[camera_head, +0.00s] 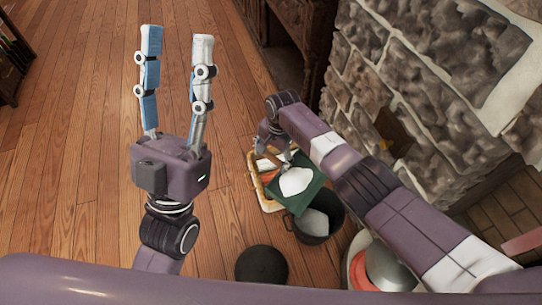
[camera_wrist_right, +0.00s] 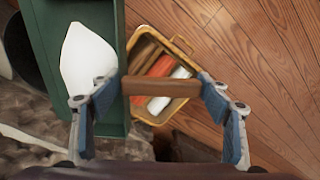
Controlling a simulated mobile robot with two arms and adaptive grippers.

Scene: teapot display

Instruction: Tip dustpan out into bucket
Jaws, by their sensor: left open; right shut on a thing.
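The green dustpan (camera_head: 304,200) holds a white heap (camera_head: 296,181) and is beside and partly above the dark bucket (camera_head: 326,235). Something white shows inside the bucket. My right gripper (camera_head: 279,158) is shut on the dustpan, at its far side from the bucket. In the right wrist view, a brown wooden handle (camera_wrist_right: 160,86) lies between the fingers of my right gripper (camera_wrist_right: 160,80). The dustpan (camera_wrist_right: 42,15) with its white heap (camera_wrist_right: 88,58) is at left there. My left gripper (camera_head: 176,38) is open and empty, pointing up, away from the bucket.
A yellow-framed basket (camera_wrist_right: 180,42) with orange and white rolls stands by the dustpan. A stone wall (camera_head: 395,75) rises at right.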

